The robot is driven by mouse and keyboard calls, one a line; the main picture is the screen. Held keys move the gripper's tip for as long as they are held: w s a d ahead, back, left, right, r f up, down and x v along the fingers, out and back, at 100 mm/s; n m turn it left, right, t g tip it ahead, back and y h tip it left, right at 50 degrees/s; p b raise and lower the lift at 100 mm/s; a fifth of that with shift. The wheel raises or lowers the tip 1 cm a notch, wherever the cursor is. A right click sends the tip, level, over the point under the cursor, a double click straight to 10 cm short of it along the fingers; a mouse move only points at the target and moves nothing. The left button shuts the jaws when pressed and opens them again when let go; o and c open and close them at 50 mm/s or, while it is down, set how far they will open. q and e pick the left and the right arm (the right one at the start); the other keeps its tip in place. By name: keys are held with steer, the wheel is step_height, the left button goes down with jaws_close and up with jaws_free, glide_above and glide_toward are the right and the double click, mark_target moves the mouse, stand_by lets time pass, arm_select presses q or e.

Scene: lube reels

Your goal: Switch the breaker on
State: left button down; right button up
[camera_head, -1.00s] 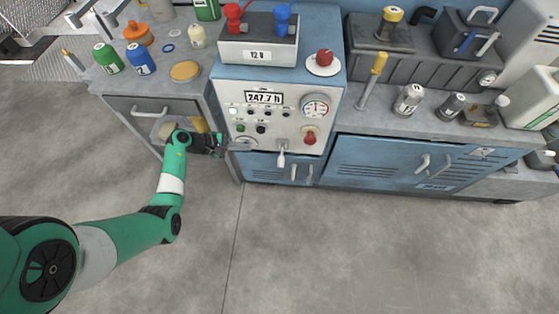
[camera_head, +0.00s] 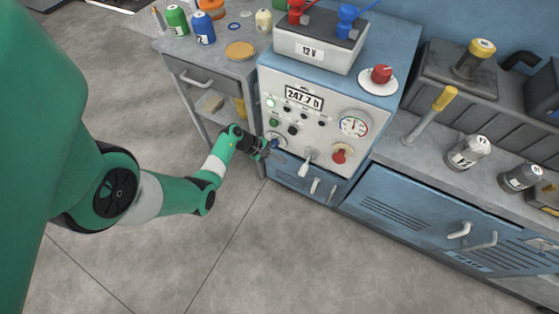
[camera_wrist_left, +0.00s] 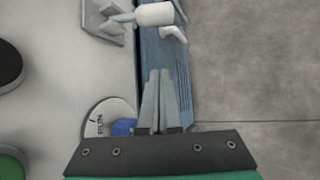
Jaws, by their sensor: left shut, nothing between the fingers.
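The control panel (camera_head: 320,105) is the white front of a blue cabinet. A white lever (camera_head: 305,165), which looks like the breaker handle, sticks out low on the panel and points downward. It also shows at the top of the left wrist view (camera_wrist_left: 154,14), on a grey mount (camera_wrist_left: 104,20). My left gripper (camera_head: 269,148) is shut and empty at the panel's lower left, left of the lever and apart from it. In the left wrist view its fingers (camera_wrist_left: 158,85) are together, beside a round dial plate (camera_wrist_left: 108,118) with a blue piece. My right gripper is out of view.
A red knob (camera_head: 340,153) sits right of the lever, with a gauge (camera_head: 354,124) above it. Cabinet door handles (camera_head: 315,186) stick out below the lever. A grey cart (camera_head: 205,72) stands left of the panel. The floor in front is clear.

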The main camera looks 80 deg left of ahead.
mark_target(305, 166)
arm_select(q)
steer(key=a+b+x, duration=0.1)
steer(key=b+x, duration=0.3)
steer(key=x, duration=0.3)
steer(key=d+r, duration=0.2)
steer(key=d+r+p, duration=0.1)
steer(key=shift+w+d+r, duration=0.25)
steer(key=shift+w+r, duration=0.05)
